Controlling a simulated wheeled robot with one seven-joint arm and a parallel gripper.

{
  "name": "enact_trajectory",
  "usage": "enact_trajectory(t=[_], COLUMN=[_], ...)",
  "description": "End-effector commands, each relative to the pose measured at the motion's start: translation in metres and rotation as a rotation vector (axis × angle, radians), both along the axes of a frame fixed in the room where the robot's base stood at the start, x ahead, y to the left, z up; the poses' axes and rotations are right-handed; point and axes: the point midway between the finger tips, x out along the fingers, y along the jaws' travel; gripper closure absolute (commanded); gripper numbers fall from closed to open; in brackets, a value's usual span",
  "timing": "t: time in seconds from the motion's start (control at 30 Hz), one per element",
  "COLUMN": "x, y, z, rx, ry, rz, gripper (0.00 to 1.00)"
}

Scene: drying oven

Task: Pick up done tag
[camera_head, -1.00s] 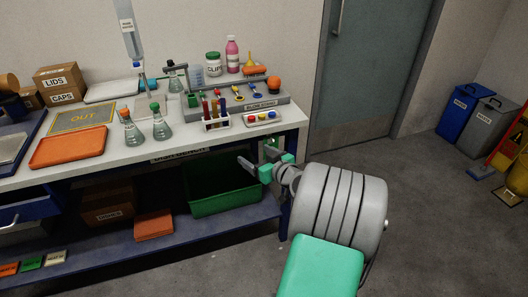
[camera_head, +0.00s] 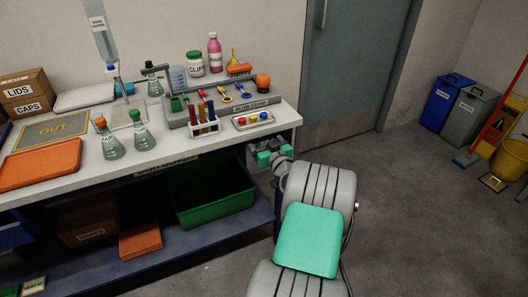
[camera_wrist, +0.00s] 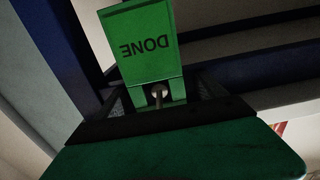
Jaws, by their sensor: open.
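The green done tag (camera_wrist: 148,45) shows in the wrist view, its word DONE upside down. A small round metal end (camera_wrist: 159,92) shows at its near edge. My gripper (camera_wrist: 160,98) is open, with a dark finger pad on either side of the tag's near end. I cannot tell whether the pads touch it. In the head view my gripper (camera_head: 258,150) is at the right end of the workbench (camera_head: 60,182), just below the top. The tag cannot be made out there.
The bench top holds flasks (camera_head: 140,131), a test tube rack (camera_head: 203,118) and a button tray (camera_head: 252,120) close to my gripper. A green bin (camera_head: 215,205) stands on the lower shelf. The floor right of the bench is clear up to the blue bin (camera_head: 442,100).

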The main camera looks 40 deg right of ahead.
Motion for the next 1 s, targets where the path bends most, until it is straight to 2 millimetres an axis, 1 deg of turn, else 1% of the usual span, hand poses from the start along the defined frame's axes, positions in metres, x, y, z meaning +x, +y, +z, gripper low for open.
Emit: enact_trajectory(t=[0.17,0.9,0.97,1.0], x=[0.0000,-0.0008,-0.0008,-0.0008], y=[-0.0011,-0.0017,-0.0017,-0.0017], z=[-0.0002,-0.0001,-0.0001,-0.0001], rx=[0.000,0.000,0.000,0.000], ry=[0.000,0.001,0.000,0.000], rz=[-0.002,-0.003,-0.003,-0.003], gripper=[0.20,0.80,0.84,0.84])
